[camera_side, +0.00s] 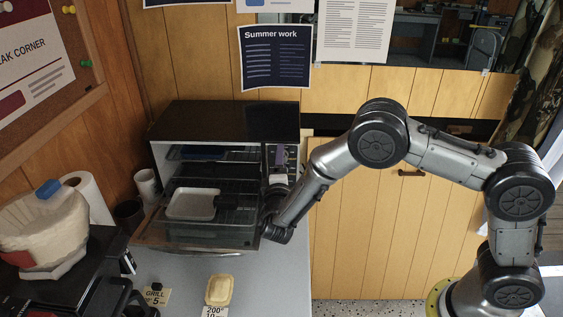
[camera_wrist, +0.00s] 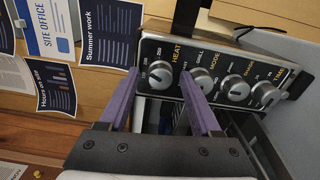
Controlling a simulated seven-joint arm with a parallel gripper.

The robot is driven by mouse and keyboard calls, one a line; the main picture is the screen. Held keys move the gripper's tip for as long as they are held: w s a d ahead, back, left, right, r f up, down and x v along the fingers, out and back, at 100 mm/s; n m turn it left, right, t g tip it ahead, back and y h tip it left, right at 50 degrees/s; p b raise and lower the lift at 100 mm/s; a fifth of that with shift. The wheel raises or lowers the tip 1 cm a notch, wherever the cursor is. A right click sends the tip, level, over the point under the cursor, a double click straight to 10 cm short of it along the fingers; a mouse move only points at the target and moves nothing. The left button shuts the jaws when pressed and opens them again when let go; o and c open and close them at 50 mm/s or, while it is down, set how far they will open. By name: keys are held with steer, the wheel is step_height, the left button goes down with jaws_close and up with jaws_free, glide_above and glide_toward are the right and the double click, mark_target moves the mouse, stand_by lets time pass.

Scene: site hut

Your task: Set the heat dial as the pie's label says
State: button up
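The toaster oven (camera_side: 225,115) stands against the wall, its control panel on the right side of its front. In the wrist view the heat dial (camera_wrist: 160,76) is a round silver-and-black knob beside the word HEAT, with small numbers around it. Its exact setting is too small to read surely. My gripper (camera_wrist: 159,71) is open; its two purple fingers appear on either side of the heat dial, and I cannot tell whether they touch it. In the side view my gripper (camera_side: 281,157) is at the panel. The pie (camera_side: 219,290) lies on the counter; its label (camera_side: 213,312) reads 200° and 10, partly cut off.
The mode knob (camera_wrist: 203,80) and timer knob (camera_wrist: 267,95) are close to the heat dial. A white dish (camera_side: 192,204) is at the oven's front. A GRILL 5 card (camera_side: 156,296) lies left of the pie.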

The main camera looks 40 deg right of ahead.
stand_by(0.4)
steer(key=s+a+n, duration=1)
steer(key=n, duration=1)
steer(key=d+r+m+g+h, duration=0.2)
steer(key=d+r+m+g, duration=0.4)
steer(key=d+r, duration=0.55)
steer(key=s+d+r+m+g+y, duration=0.2)
steer(key=s+d+m, duration=0.4)
steer(key=s, duration=0.2)
steer(key=s+d+r+m+g+y, duration=0.2)
steer(key=s+d+m+g, duration=0.1)
steer(key=s+d+m, duration=0.3)
steer(key=shift+s+g, duration=0.3)
steer(key=shift+s, duration=0.85)
